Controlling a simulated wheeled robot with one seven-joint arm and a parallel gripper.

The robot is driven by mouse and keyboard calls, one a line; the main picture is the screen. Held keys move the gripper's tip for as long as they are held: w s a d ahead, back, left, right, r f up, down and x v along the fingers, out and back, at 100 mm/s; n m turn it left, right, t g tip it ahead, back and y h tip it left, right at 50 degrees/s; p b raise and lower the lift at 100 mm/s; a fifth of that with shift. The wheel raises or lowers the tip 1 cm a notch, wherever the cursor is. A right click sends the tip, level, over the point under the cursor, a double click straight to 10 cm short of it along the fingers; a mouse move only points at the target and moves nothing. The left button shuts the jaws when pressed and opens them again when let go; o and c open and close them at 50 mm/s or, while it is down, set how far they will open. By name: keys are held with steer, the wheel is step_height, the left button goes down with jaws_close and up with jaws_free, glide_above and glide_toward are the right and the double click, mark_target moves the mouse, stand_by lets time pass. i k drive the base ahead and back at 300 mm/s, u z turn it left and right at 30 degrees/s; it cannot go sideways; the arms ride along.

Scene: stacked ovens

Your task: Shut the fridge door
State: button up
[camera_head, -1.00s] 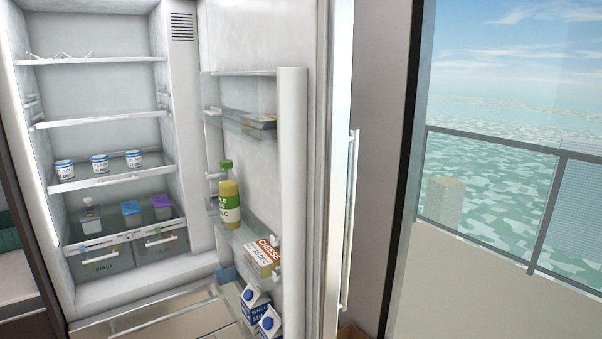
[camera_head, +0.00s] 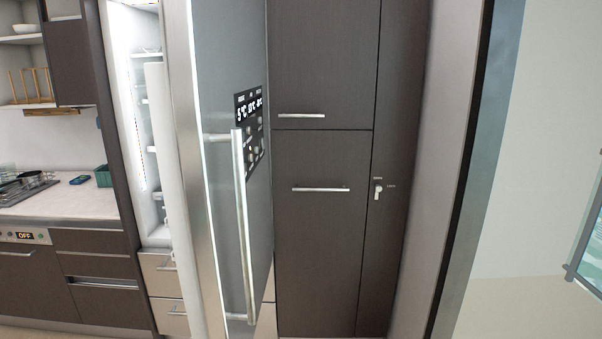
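The fridge door (camera_head: 215,120) stands open, swung out toward me, and I see its grey outer face and its edge. My gripper is not in view.
Dark tall cabinets (camera_head: 322,235) with horizontal handles stand right of the door. A counter (camera_head: 60,203) with a hob and a shelf is at the left. A dark window frame (camera_head: 478,180) is at the right, with pale open floor beyond.

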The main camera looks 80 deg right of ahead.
mark_target(218, 219)
steer(key=k, duration=0.25)
steer(key=z, duration=2.3)
steer(key=k, duration=0.4)
steer(key=u, duration=1.4)
